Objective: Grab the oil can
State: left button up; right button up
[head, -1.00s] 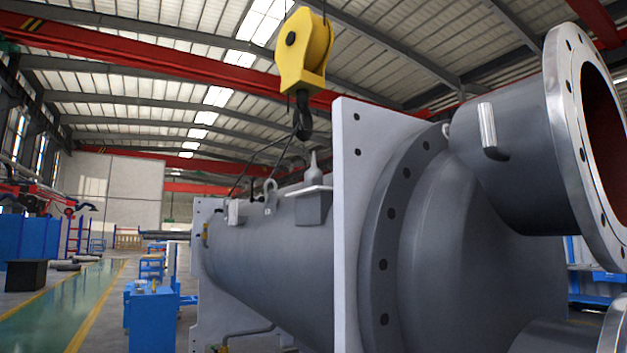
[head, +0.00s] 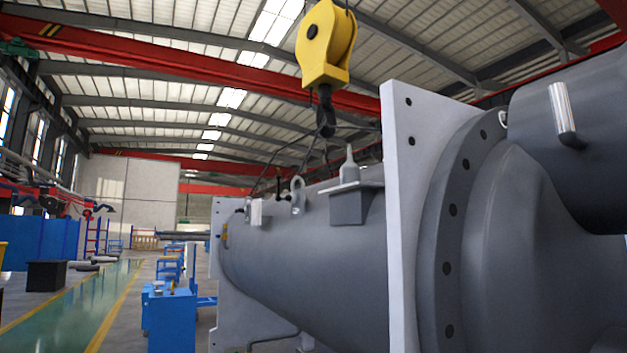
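A grey oil can (head: 349,168) with a narrow pointed spout stands upright on a small flat bracket plate (head: 357,187) on the side of the big grey shell (head: 310,240). It is just left of the pale square flange plate (head: 397,200). Its spout and body are in plain sight. Neither of my grippers shows in the head view, so whether they are open or shut is not seen.
A yellow crane hook block (head: 326,45) hangs above the shell, with slings running down to it. A blue cabinet (head: 171,318) stands left of the shell. A green walkway (head: 85,305) with yellow edges lies clear farther left.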

aim_at(350, 171)
jog(key=i+j+u, duration=0.25)
jog(key=i+u, duration=0.15)
jog(key=i+j+u, duration=0.15)
jog(key=i+u, duration=0.25)
jog(key=i, duration=0.15)
jog(key=i+j+z, duration=0.15)
jog(key=i, duration=0.45)
jog(key=i+j+z, duration=0.1)
jog(key=i, duration=0.5)
jog(key=i+j+z, duration=0.1)
jog(key=z, duration=0.3)
jog(key=i+j+z, duration=0.2)
jog(key=z, duration=0.25)
jog(key=i+j+z, duration=0.25)
jog(key=z, duration=0.15)
jog(key=i+j+z, duration=0.15)
jog(key=j+z, duration=0.15)
jog(key=z, duration=0.15)
jog(key=i+j+z, duration=0.1)
jog(key=j+z, duration=0.3)
jog(key=l, duration=0.1)
